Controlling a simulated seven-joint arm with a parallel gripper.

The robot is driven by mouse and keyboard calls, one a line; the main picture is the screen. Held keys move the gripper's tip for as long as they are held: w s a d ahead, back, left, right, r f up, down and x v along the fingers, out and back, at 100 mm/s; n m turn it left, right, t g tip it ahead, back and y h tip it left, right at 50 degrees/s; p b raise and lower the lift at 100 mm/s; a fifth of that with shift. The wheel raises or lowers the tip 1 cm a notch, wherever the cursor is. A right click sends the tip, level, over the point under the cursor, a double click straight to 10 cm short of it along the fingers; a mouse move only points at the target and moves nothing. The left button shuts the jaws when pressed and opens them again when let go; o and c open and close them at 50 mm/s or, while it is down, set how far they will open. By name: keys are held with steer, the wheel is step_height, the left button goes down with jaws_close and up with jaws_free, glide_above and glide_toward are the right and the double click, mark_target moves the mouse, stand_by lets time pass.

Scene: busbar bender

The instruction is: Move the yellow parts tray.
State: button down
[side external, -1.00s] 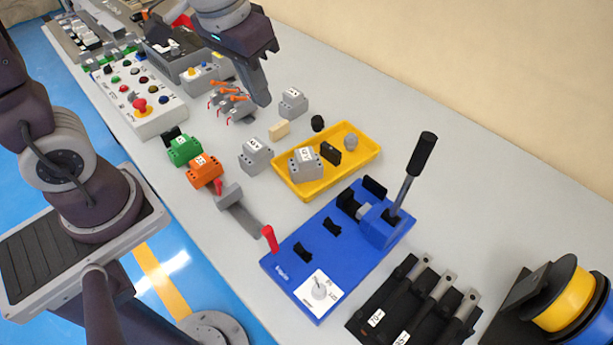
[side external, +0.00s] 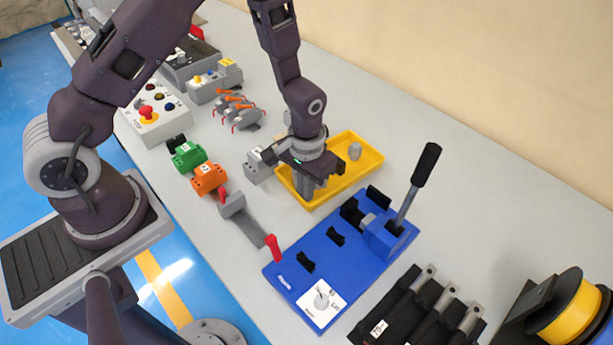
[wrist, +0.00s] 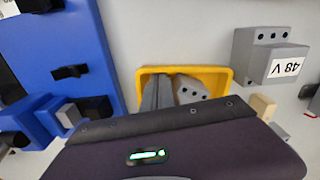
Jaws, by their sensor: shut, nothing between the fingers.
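The yellow parts tray (side external: 366,169) lies on the grey table behind the blue bender base. A grey knob-like piece (side external: 354,151) is at its far end. My gripper (side external: 303,190) points down over the tray's near-left part and hides much of its inside. In the wrist view the tray's rim (wrist: 222,73) shows beyond my gripper body. A grey block with dark holes (wrist: 192,91) shows inside it, beside my shut fingers (wrist: 156,95). The fingers hold nothing. I cannot tell whether the fingertips touch the block or tray.
The blue bender (side external: 335,255) with its upright black-handled lever (side external: 425,165) stands close in front of the tray. A grey 48 V block (wrist: 270,60) sits just left of the tray in the side view. Orange (side external: 208,178) and green (side external: 188,155) blocks stand farther left. Table behind the tray is clear.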

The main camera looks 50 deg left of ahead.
mark_target(282, 225)
steer(key=shift+f, duration=0.3)
steer(key=s, duration=0.5)
steer(key=s+d, duration=0.1)
steer(key=s, duration=0.2)
